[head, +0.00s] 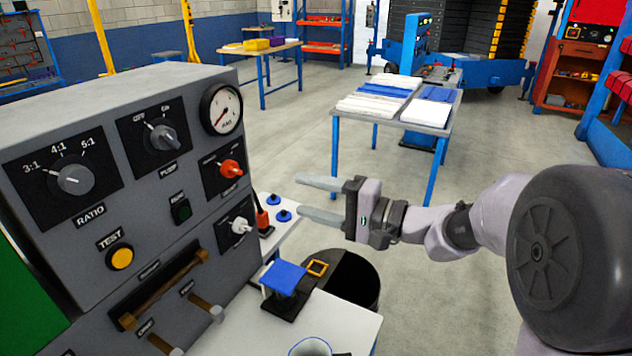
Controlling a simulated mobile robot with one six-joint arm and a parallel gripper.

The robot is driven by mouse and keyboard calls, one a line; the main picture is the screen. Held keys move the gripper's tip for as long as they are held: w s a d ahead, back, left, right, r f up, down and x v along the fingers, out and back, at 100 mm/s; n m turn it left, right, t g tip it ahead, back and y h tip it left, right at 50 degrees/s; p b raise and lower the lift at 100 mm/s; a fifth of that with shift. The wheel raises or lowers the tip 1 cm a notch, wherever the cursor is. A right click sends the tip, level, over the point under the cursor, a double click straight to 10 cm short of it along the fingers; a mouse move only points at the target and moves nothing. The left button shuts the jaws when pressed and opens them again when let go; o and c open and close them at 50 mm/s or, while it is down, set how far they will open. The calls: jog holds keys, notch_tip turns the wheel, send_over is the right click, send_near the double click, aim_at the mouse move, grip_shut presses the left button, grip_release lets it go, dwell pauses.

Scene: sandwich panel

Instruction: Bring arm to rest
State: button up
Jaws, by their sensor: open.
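My gripper (320,199) is at the end of my arm, which reaches in from the right. Its two long pale fingers point left and are spread apart, with nothing between them. It hangs in the air in front of the right side of the grey control panel (95,245). The fingertips are near the panel's edge in the picture; I cannot tell the exact gap in depth.
The panel carries knobs, a gauge (221,109) and a brass-coloured handle (160,290). Below the gripper are a white table (245,335), a blue-topped stand (284,278) and a black bin (355,280). A table with panels (425,125) stands behind; open floor lies around it.

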jog(key=s+f+n+g+h, duration=0.15)
jog(key=s+g+h, duration=0.25)
jog(key=s, duration=0.9)
jog(key=s+d+f+m+t+h, duration=0.1)
jog(key=s+d+f+h, duration=0.1)
jog(key=s+d+h, duration=0.3)
jog(key=s+d+f+t+h, duration=0.2)
jog(key=s+d+h, duration=0.3)
jog(key=s+d, duration=0.3)
jog(key=d+f, duration=0.1)
jog(key=d, duration=0.2)
jog(key=shift+f+m, duration=0.15)
jog(key=shift+m, duration=0.2)
jog(key=shift+s+d, duration=0.1)
